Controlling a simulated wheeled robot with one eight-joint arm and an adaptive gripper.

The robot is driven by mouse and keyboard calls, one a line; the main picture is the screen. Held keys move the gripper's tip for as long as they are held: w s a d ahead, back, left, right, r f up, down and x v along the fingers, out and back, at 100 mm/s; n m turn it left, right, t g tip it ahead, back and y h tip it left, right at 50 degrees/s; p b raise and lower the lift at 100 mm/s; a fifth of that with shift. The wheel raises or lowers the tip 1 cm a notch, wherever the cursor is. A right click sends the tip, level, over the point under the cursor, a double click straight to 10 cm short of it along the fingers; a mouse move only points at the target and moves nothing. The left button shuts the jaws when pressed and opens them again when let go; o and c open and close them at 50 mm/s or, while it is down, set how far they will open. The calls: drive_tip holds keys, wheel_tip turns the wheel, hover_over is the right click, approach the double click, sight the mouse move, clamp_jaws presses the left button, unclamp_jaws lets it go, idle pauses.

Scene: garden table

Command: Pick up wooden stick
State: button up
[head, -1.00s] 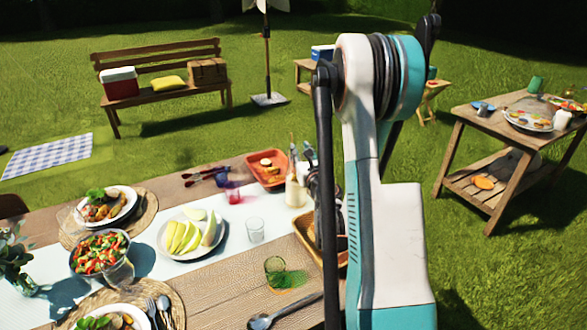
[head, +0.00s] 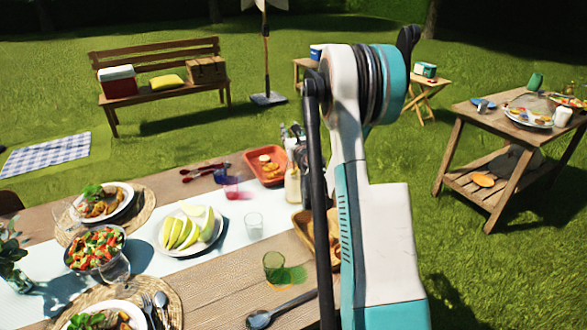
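I cannot make out a wooden stick for certain in the head view. My arm stands upright in front of the table's right end and hides part of it. A small dark grey shape beside my arm, above the pale bottle (head: 292,186), looks like part of my gripper (head: 293,136). It is too small and too covered to tell whether its fingers are open or shut. Dark red long-handled utensils (head: 205,170) lie at the table's far edge.
The wooden table (head: 215,290) bears a melon plate (head: 164,244), an orange tray (head: 254,176), a brown basket (head: 303,228), a green glass (head: 273,263), a clear glass (head: 253,226) and a large spoon (head: 260,319). A side table (head: 470,117) stands right on open grass.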

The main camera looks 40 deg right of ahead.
drive_tip(key=shift+c, duration=0.3)
clamp_jaws()
drive_tip(key=shift+r, duration=0.1)
wheel_tip(320, 180, up, 28)
drive_tip(key=p, duration=0.8)
drive_tip(key=shift+p, duration=0.35)
